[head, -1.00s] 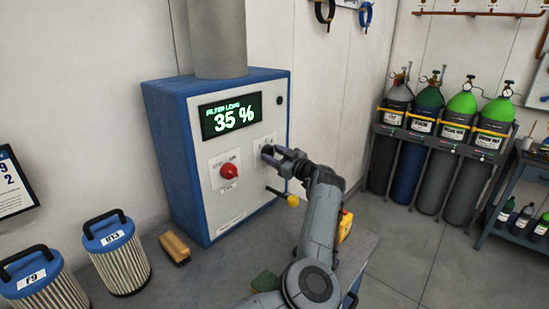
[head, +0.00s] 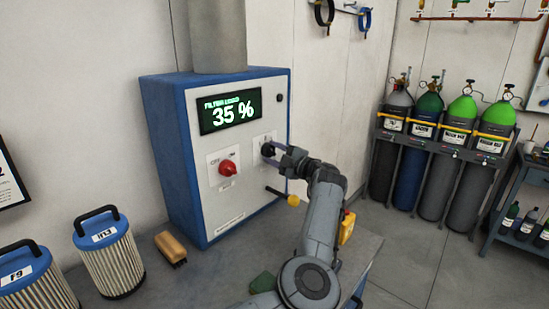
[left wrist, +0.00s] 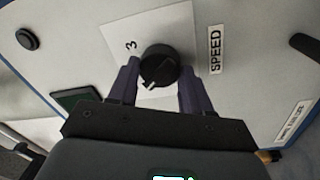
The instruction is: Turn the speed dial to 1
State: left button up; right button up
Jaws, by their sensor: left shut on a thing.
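The speed dial (head: 267,150) is a round black knob on a white plate on the front of the blue-sided cabinet (head: 240,195). In the left wrist view the dial (left wrist: 160,62) sits between the two fingers of my left gripper (left wrist: 159,82), which is shut on it. A white mark shows at the dial's lower left edge. A "3" is printed at the upper left of the plate, and a SPEED label (left wrist: 215,50) is beside it; other numbers are hidden or unreadable. My left gripper (head: 276,157) also shows in the head view. My right gripper is not in view.
A red knob (head: 228,168) is left of the dial, and a yellow-tipped lever (head: 292,200) sticks out below it. The display (head: 230,113) reads 35 %. Gas bottles (head: 427,150) are at right.

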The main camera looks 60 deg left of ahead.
pick_arm(q)
jog(key=shift+n, duration=0.7)
jog(key=o, duration=1.1)
jog(key=shift+c, duration=0.2)
jog(key=shift+d, duration=0.1)
jog(key=r+v, duration=0.1)
jog(key=v, duration=0.9)
jog(key=shift+d+f+p, duration=0.3)
jog(key=shift+f, duration=0.15)
jog(key=shift+w, duration=0.15)
